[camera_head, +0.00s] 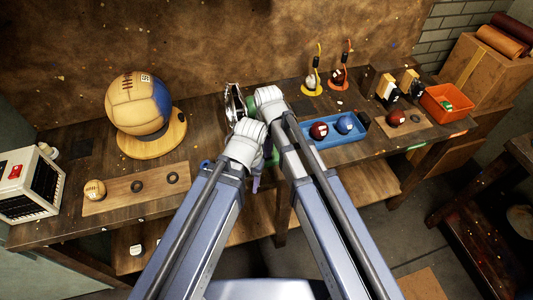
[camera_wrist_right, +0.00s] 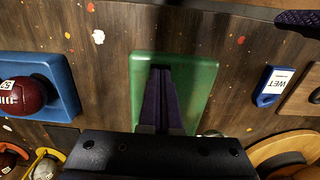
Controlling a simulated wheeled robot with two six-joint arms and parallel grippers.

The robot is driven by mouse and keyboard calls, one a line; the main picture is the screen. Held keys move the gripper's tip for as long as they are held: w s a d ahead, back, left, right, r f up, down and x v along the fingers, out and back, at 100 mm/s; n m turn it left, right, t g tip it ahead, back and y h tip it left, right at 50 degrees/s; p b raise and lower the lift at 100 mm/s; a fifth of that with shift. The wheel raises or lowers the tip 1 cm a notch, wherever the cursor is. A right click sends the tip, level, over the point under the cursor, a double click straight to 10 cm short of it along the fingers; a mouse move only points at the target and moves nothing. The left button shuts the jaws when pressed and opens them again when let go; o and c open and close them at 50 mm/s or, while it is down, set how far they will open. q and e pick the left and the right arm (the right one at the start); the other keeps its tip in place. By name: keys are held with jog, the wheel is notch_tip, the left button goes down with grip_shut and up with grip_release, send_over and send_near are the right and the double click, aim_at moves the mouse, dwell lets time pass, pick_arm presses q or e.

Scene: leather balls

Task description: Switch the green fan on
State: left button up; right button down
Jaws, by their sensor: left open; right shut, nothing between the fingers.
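The green fan is mostly hidden behind my wrists in the head view; a sliver of green (camera_head: 272,158) and a round metal cage (camera_head: 234,102), seemingly its head, show. In the right wrist view its flat green base (camera_wrist_right: 198,80) lies on the table. My right gripper (camera_wrist_right: 161,72) is shut and empty, its fingers over the base; contact cannot be told. My left gripper (camera_head: 257,182) is open, near the table's front edge and mostly hidden by its wrist; part of a dark finger (camera_wrist_right: 300,19) seems to show in the right wrist view. The switch cannot be made out.
A blue tray (camera_head: 340,140) with balls stands right of the fan. A blue WET tag (camera_wrist_right: 272,85) lies on its other side. A big ball (camera_head: 135,103) on a round wooden stand, a wooden board (camera_head: 125,196) and a white box with a red switch (camera_head: 30,183) stand left.

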jog(key=shift+f, duration=0.15)
notch_tip(320, 180, up, 7)
jog(key=p, duration=0.7)
dwell(0.4)
jog(key=s+d+h, duration=0.1)
jog(key=s+d, duration=0.4)
jog(key=s, duration=0.7)
jog(key=shift+d, duration=0.3)
